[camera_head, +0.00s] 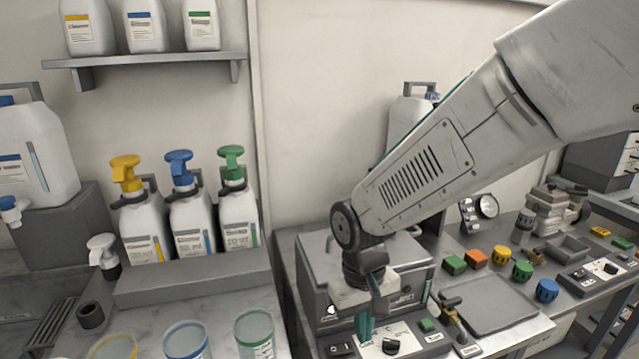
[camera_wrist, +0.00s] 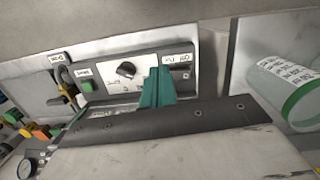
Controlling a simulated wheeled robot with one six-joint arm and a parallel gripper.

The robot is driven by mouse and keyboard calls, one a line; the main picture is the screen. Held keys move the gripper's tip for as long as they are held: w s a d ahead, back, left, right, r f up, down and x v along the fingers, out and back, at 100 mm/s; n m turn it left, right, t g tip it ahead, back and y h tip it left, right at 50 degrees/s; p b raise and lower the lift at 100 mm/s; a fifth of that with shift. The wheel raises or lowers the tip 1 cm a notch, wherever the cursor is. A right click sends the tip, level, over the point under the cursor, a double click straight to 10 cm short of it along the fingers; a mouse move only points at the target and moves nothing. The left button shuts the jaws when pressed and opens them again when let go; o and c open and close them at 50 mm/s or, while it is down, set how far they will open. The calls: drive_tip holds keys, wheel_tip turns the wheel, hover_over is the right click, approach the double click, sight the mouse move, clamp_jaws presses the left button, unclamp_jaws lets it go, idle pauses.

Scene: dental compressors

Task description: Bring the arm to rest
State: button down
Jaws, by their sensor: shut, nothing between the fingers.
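My arm reaches in from the upper right in the head view. My gripper (camera_head: 364,326) has teal fingers and points down at the front of a grey box-shaped machine (camera_head: 312,262), over its control panel. The fingers are together and hold nothing. In the wrist view my gripper (camera_wrist: 157,87) shows in front of the panel (camera_wrist: 112,76), which has a black knob (camera_wrist: 126,70) and a green button (camera_wrist: 87,87). I cannot tell whether the fingertips touch the panel.
Pump bottles with yellow, blue and green heads (camera_head: 180,155) stand on the left counter. Lidded cups (camera_head: 254,332) stand in front of them. Coloured knobs and blocks (camera_head: 500,256) and a grey tray (camera_head: 490,302) lie right of the machine. The wall above the machine is clear.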

drive_tip(key=s+d+r+m+t, duration=0.2)
drive_tip(key=s+d+r+m, duration=0.2)
drive_tip(key=s+d+r, duration=1)
drive_tip(key=shift+s+d+r+t+y, duration=0.35)
drive_tip(key=shift+s+d, duration=0.55)
drive_tip(key=shift+d, duration=1.3)
